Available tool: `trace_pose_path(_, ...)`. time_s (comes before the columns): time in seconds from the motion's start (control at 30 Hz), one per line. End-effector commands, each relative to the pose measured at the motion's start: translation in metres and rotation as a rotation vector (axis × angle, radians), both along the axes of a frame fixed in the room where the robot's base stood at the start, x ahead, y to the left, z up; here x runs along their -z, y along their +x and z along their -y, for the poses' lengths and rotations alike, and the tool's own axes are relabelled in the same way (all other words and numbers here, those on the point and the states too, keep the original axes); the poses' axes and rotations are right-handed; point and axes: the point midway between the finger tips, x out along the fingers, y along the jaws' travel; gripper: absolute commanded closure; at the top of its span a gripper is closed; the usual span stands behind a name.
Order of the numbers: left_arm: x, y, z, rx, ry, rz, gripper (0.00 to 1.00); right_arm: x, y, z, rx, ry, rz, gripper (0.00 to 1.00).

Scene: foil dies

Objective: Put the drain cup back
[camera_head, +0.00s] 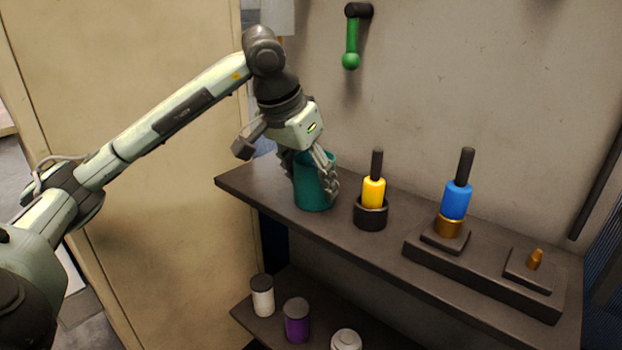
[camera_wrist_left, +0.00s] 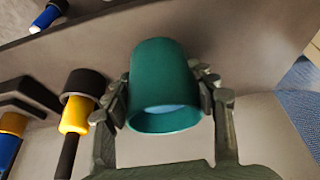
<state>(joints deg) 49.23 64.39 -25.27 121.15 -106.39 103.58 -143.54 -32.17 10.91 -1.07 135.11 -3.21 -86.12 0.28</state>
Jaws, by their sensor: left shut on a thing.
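The drain cup is the teal cup (camera_head: 314,192) near the left end of the upper shelf. My left gripper (camera_head: 316,176) comes down over it from above, with a finger on each side, and is shut on it. In the left wrist view the cup (camera_wrist_left: 163,85) sits between the two fingers (camera_wrist_left: 165,97), its open rim toward the camera. The cup looks upright; I cannot tell whether its base touches the shelf. My right gripper is not in view.
On the upper shelf (camera_head: 235,183), a yellow-handled tool (camera_head: 374,192) stands in a dark holder right of the cup. Farther right, a blue-handled tool (camera_head: 456,200) and a small brass tip (camera_head: 535,259) stand on a dark block. Jars, including a purple one (camera_head: 297,322), sit below. A green-ended lever (camera_head: 351,45) is on the wall.

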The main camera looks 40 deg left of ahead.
Motion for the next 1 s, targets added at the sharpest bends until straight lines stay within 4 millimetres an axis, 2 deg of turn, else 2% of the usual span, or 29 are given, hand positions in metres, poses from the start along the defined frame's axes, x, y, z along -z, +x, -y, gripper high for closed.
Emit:
trace_pose_path(0.03, 0.0, 0.0, 0.0, 0.0, 0.0, 0.0, 0.41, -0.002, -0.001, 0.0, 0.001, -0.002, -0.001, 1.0)
trace_pose_path(0.2, 0.0, 0.0, 0.0, 0.0, 0.0, 0.0, 0.23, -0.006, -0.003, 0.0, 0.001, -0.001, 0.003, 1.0)
trace_pose_path(0.57, -0.004, 0.0, 0.0, 0.0, -0.001, 0.0, 0.23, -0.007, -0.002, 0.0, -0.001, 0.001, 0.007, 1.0)
trace_pose_path(0.67, -0.015, -0.004, 0.0, 0.0, 0.0, 0.004, 0.23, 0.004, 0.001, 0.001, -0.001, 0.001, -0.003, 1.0)
trace_pose_path(0.87, -0.056, -0.02, -0.002, 0.0, 0.0, 0.006, 0.23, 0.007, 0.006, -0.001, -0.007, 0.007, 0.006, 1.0)
trace_pose_path(1.0, -0.083, -0.031, -0.002, 0.001, 0.0, 0.005, 0.23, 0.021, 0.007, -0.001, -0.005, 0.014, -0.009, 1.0)
